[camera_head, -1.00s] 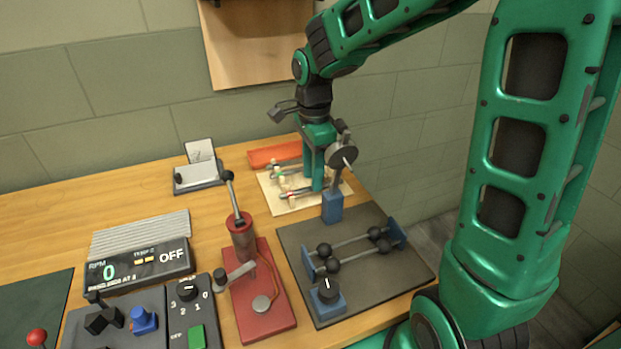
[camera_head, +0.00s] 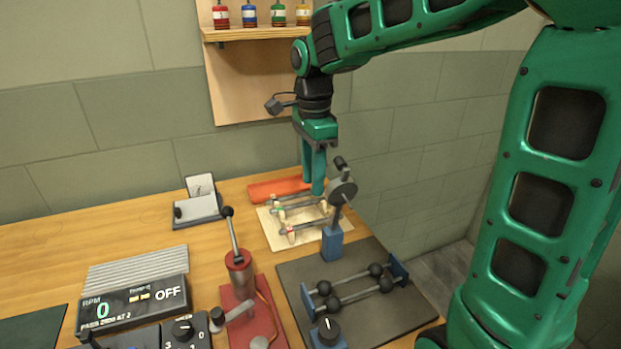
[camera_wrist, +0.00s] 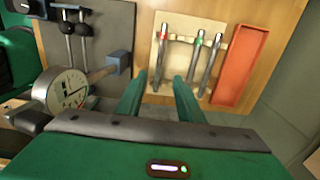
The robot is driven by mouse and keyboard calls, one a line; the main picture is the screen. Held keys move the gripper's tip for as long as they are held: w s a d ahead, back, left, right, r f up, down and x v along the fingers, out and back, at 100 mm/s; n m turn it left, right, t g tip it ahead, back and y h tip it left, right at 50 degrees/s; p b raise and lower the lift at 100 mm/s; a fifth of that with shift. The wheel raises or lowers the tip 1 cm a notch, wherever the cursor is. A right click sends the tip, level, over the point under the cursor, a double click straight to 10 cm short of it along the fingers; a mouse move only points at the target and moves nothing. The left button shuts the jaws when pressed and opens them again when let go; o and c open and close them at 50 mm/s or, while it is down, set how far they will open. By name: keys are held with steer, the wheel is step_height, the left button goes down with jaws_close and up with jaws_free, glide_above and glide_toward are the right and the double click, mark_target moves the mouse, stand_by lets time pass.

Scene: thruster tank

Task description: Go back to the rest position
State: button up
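My gripper (camera_head: 313,188) hangs fingers down over the wooden rack (camera_head: 273,236) at the back of the bench. In the wrist view my gripper (camera_wrist: 158,78) has its two green fingers apart, with nothing between them. The rods also show in the head view, partly behind the fingers and the gauge.
A round dial gauge (camera_head: 343,191) on a blue post stands close to the fingers. An orange tray (camera_head: 272,188) lies behind the rack. A red pump with a lever (camera_head: 238,262) stands at front left. A wall shelf (camera_head: 250,33) holds several small bottles.

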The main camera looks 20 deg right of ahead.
steer(key=shift+d, duration=0.1)
steer(key=s+d+f+n, duration=0.1)
steer(key=s+d+n, duration=0.4)
steer(key=s+d, duration=0.55)
steer(key=s+d+f+n, duration=0.2)
steer(key=s+d+n, duration=0.1)
steer(key=s, duration=0.5)
steer(key=s+d+f+n, duration=0.3)
steer(key=s, duration=0.5)
steer(key=shift+n, duration=0.3)
steer(key=shift+d, duration=0.1)
